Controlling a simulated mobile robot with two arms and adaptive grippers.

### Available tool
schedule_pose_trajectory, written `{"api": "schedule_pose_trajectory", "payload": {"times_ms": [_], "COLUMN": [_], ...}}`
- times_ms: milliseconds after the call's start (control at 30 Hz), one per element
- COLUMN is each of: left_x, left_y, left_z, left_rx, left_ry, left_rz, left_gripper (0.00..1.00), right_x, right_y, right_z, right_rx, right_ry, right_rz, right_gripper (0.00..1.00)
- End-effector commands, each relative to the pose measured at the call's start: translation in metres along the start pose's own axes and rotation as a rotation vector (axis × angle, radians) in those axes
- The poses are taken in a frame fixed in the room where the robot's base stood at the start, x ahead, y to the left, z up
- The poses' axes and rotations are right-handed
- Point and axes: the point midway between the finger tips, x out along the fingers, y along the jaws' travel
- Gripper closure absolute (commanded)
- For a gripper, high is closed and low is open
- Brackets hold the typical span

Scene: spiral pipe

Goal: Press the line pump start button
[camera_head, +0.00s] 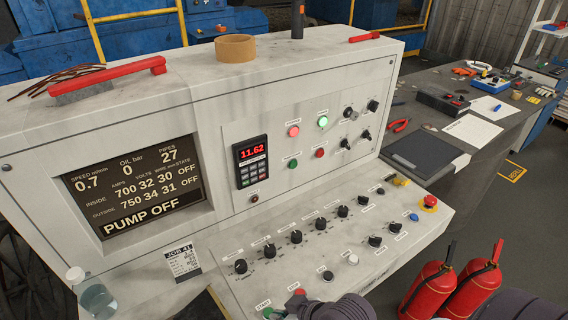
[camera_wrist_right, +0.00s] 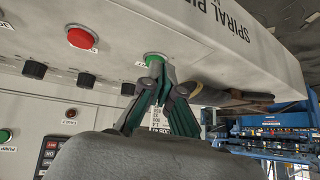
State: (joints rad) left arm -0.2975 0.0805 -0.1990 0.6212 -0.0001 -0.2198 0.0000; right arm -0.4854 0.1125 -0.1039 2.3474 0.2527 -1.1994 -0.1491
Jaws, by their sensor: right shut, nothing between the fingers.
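The console's lower sloped panel carries a green button labelled START (camera_head: 267,312) at its front left corner. It also shows in the right wrist view (camera_wrist_right: 155,57). My right gripper (camera_wrist_right: 157,74) is shut and empty, its fingertips right at this green button; I cannot tell whether they touch it. The screen (camera_head: 135,185) reads PUMP OFF. My left gripper is not in view.
A red button (camera_head: 299,292) sits beside the START button, with rows of black knobs (camera_head: 296,237) behind. A red emergency stop (camera_head: 429,203) is at the panel's right end. A clear bottle (camera_head: 95,298) stands at left; fire extinguishers (camera_head: 428,290) stand at right.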

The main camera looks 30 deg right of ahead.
Motion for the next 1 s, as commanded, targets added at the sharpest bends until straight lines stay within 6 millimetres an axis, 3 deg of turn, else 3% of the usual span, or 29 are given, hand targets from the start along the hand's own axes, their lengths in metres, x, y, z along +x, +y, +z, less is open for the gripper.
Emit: {"api": "schedule_pose_trajectory", "payload": {"times_ms": [100, 267, 367, 500, 600, 733, 900, 1000], "left_x": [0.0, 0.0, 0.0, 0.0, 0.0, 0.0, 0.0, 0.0], "left_y": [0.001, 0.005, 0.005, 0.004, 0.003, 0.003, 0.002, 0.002], "left_z": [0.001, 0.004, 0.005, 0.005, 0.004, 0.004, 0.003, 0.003], "left_rx": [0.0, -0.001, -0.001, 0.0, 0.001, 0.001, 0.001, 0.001], "left_ry": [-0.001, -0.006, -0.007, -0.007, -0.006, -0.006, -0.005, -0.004], "left_rz": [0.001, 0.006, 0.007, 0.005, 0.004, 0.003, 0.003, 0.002], "left_gripper": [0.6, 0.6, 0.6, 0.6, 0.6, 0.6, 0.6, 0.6], "right_x": [0.016, 0.021, 0.015, 0.001, -0.009, -0.02, -0.026, -0.025], "right_y": [-0.004, 0.006, 0.025, 0.067, 0.107, 0.163, 0.223, 0.244], "right_z": [-0.051, -0.12, -0.158, -0.198, -0.215, -0.219, -0.201, -0.188], "right_rx": [-0.006, 0.035, 0.091, 0.211, 0.319, 0.483, 0.68, 0.762], "right_ry": [0.219, 0.534, 0.726, 0.967, 1.111, 1.247, 1.319, 1.322], "right_rz": [-0.069, -0.106, -0.085, 0.001, 0.105, 0.28, 0.511, 0.613], "right_gripper": [1.0, 1.0, 1.0, 1.0, 1.0, 1.0, 1.0, 1.0]}}
